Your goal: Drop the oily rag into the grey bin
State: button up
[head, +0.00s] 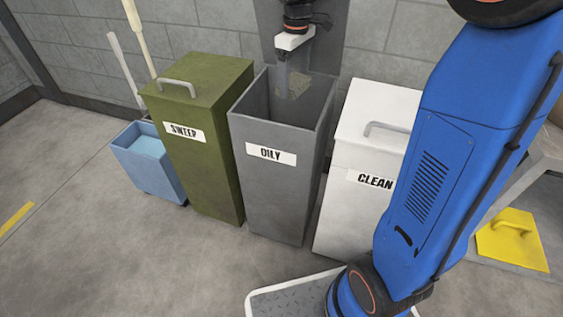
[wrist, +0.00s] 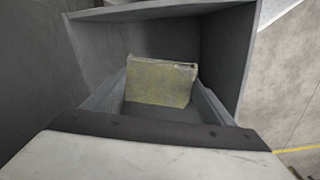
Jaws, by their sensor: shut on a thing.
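The grey bin (head: 271,190), labelled OILY, stands open between two other bins in the head view. Its lid (head: 338,40) is raised behind it against the wall. My gripper (head: 291,84) points down into the mouth of the bin near its back. It is shut on the oily rag (head: 293,84), a dull yellow-grey piece inside the bin opening. In the wrist view the rag (wrist: 160,81) is between the fingertips, with the grey bin (wrist: 215,45) walls around it. The bottom of the bin is hidden in the head view.
A green SWEEP bin (head: 205,170) stands close on the left and a white CLEAN bin (head: 350,215) on the right, both closed. A blue bucket (head: 150,170) with mop handles is at far left. A yellow lid-like piece (head: 513,238) lies at right.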

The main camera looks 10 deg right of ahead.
jog(key=shift+f, duration=0.8)
jog(key=o, duration=1.1)
jog(key=shift+r, duration=0.1)
